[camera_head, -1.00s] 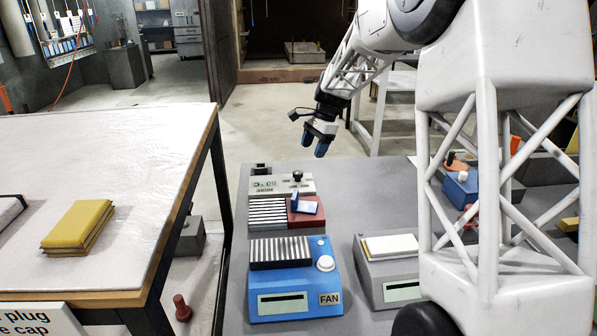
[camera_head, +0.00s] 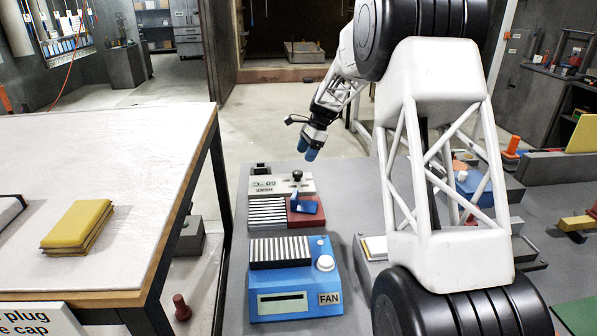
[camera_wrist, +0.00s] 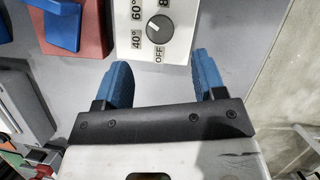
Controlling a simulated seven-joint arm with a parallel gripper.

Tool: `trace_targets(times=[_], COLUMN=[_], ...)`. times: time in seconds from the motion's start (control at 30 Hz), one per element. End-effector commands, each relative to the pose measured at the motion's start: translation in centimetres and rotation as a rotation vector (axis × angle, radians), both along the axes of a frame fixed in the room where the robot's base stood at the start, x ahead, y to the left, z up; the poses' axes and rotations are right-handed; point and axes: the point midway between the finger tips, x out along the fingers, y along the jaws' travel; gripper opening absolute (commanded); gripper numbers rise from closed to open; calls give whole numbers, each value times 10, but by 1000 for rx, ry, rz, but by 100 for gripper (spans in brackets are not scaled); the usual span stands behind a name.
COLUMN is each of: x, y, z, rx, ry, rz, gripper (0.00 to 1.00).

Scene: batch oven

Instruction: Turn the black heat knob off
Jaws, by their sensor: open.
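The black heat knob (camera_head: 297,175) stands on a pale control box (camera_head: 268,186) at the back of the grey bench. In the wrist view the round dark knob (camera_wrist: 159,29) has a light pointer mark. Labels 40°, 60° and OFF are printed around it, and the top of the panel is cut off. The pointer appears to lie toward the 40° and 60° side, though its exact setting is hard to tell. My gripper (camera_head: 308,150) is open, with blue fingers pointing down. It is above and apart from the knob. In the wrist view the fingers (camera_wrist: 161,65) are empty.
A red block with a blue lever (camera_head: 305,205) sits close in front of the knob box. A striped block (camera_head: 267,211) is beside it. The blue FAN box (camera_head: 300,290) is nearer. A white-topped table (camera_head: 110,160) is at the left, across a gap.

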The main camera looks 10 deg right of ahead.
Motion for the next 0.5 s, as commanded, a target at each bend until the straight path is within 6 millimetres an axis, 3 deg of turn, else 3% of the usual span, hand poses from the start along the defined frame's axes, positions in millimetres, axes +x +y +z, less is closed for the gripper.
trace_targets(times=[0.27,0.5], x=[-1,-4], y=[4,13], z=[-9,-31], rx=[0,1], ry=[0,1], rz=[0,0], gripper=[64,64])
